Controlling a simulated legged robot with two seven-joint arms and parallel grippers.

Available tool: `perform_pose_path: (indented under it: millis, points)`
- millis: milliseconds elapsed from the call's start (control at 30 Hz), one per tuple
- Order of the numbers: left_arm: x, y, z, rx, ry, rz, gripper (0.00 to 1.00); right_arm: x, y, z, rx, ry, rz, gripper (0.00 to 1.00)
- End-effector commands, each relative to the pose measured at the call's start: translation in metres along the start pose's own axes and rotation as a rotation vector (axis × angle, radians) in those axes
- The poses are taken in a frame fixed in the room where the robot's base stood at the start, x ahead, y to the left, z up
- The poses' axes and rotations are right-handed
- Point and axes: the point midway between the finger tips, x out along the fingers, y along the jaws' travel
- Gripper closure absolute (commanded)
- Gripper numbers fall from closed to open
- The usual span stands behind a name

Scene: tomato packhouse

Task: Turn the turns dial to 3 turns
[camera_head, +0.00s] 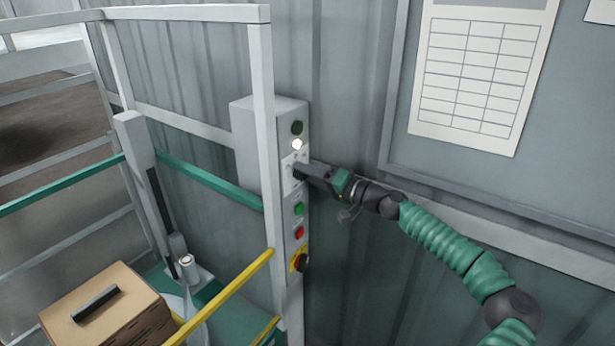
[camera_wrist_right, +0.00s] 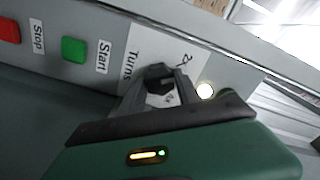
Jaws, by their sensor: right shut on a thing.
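The turns dial (camera_wrist_right: 158,78) is a dark knob on a white plate labelled "Turns" on the front of the grey control box (camera_head: 250,150). My right gripper (camera_head: 300,171) reaches it from the right and is shut on it. In the right wrist view the fingers (camera_wrist_right: 156,88) stand on either side of the knob. A numeral that looks like 2 shows on the plate beside the knob. The fingers cover other parts of the scale, and I cannot read where the pointer stands. My left gripper is not in view.
A lit white lamp (camera_head: 297,144) is above the dial. A green Start button (camera_wrist_right: 74,49) and a red Stop button (camera_wrist_right: 9,31) are below it, then a red-and-yellow switch (camera_head: 299,260). A white frame post (camera_head: 264,120) stands close to the left. A brown box (camera_head: 125,290) is at lower left.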

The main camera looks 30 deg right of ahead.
Motion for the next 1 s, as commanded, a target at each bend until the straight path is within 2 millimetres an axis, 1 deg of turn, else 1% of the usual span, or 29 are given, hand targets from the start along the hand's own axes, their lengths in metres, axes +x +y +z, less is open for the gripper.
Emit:
perform_pose_path:
  millis: [33,300,500,700,1000]
  points:
    - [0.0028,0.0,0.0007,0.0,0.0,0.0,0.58,-0.0002,0.0036,0.0014,0.039,-0.001,0.004,1.0]
    - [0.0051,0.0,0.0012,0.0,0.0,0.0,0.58,-0.0002,0.0035,0.0014,0.277,-0.002,0.005,1.0]
    - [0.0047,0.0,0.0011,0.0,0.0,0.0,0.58,-0.0002,0.0035,0.0015,0.417,-0.002,0.005,1.0]
    - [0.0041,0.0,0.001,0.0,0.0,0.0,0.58,-0.0001,0.0035,0.0017,0.51,-0.002,0.004,1.0]
    - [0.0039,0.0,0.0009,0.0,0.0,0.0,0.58,0.0,0.0037,0.0021,0.561,-0.002,0.004,1.0]
